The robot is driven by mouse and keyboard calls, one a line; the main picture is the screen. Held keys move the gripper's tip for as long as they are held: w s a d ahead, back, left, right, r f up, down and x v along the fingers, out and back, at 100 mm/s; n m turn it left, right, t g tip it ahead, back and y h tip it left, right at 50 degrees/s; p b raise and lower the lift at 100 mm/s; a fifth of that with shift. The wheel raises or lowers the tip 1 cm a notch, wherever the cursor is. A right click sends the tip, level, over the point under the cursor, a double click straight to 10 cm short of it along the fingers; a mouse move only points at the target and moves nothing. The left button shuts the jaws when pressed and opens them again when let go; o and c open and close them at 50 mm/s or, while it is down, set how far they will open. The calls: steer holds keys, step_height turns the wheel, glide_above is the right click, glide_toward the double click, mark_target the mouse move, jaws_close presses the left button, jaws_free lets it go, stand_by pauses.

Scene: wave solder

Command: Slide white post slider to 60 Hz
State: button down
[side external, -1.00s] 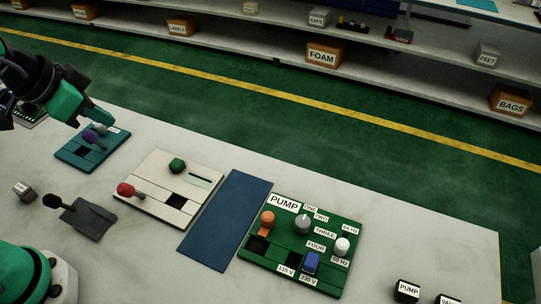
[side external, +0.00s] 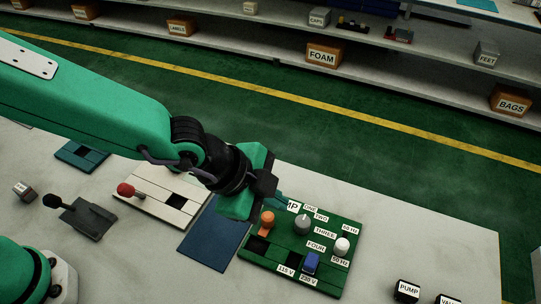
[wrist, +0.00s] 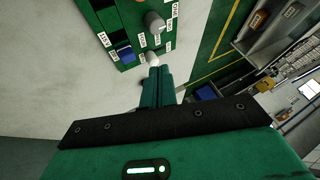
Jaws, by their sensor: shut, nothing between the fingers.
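The post is nearer the front label. In the wrist view my shut fingertips (wrist: 158,72) line up closely with the white post (wrist: 152,59); contact cannot be told there.
A grey knob (side external: 302,225), an orange post (side external: 267,219) and a blue slider (side external: 311,263) share the panel. A blue mat (side external: 212,240) and a cream panel with a red-knobbed lever (side external: 126,189) lie to the left. The table right of the panel is mostly clear.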

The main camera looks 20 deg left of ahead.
mark_target(332, 242)
steer(key=s+d+f+m, duration=0.2)
steer(key=s+d+f, duration=0.1)
steer(key=d, duration=0.3)
steer(key=shift+s+f+g+h, duration=0.15)
steer(key=shift+f+g+h, duration=0.15)
steer(key=shift+d+f, duration=0.1)
steer(key=shift+d, duration=0.05)
steer(key=shift+w+x, duration=0.2)
steer(key=shift+x, duration=4.7)
steer(key=shift+w, duration=0.1)
steer(key=shift+w, duration=2.4)
steer(key=shift+a, duration=0.2)
